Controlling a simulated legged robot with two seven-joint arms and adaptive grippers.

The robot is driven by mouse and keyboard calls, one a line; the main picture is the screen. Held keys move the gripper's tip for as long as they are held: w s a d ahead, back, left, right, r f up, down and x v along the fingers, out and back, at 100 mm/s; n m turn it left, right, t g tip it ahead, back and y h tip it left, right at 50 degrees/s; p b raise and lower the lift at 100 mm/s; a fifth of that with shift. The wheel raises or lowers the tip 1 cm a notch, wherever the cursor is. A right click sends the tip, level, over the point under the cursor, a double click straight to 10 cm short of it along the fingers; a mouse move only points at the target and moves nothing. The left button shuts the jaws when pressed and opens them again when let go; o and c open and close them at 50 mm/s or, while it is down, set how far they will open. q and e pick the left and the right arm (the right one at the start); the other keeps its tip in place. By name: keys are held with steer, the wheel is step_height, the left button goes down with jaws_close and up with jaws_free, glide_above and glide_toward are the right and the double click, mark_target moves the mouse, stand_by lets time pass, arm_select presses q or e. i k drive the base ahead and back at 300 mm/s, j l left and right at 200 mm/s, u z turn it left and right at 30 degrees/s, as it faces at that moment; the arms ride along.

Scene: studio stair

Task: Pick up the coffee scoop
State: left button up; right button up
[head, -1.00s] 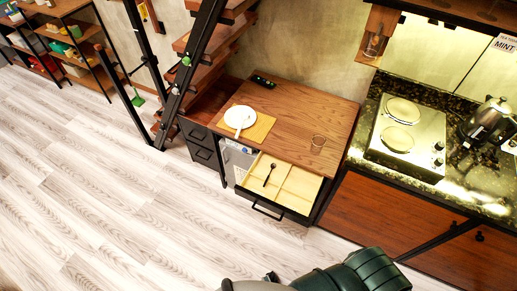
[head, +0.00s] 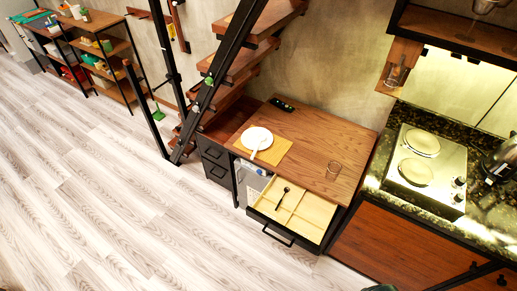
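A small dark scoop (head: 283,196) with a long thin handle lies in the open drawer (head: 313,229). I take it to be the coffee scoop. The drawer is pale inside, split into compartments, and pulled out below the wooden tabletop (head: 311,130). The scoop lies in the left part of the drawer, its round end toward the tabletop. Nothing covers it. Neither of my grippers is in view.
A hotplate (head: 427,170) stands on the counter at right. Stairs rise behind left. The pale floor (head: 110,190) is clear.

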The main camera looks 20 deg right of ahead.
mark_target(261, 137)
steer(key=i+z, duration=0.1)
steer(key=z, duration=0.25)
steer(key=i+j+z, duration=0.1)
steer(key=z, duration=0.25)
steer(key=i+j+z, duration=0.1)
steer(key=z, duration=0.25)
steer(key=i+j+z, duration=0.15)
steer(key=j, duration=0.2)
steer(key=i+j+z, duration=0.1)
steer(key=i+j, duration=0.15)
steer(key=i+j+z, duration=0.15)
steer(key=j, duration=0.35)
steer(key=i+j+z, duration=0.1)
steer(key=j, duration=0.3)
steer(key=i+j+z, duration=0.15)
steer(key=j, duration=0.25)
steer(key=i+j+z, duration=0.1)
steer(key=j, duration=0.35)
steer(key=i, duration=0.1)
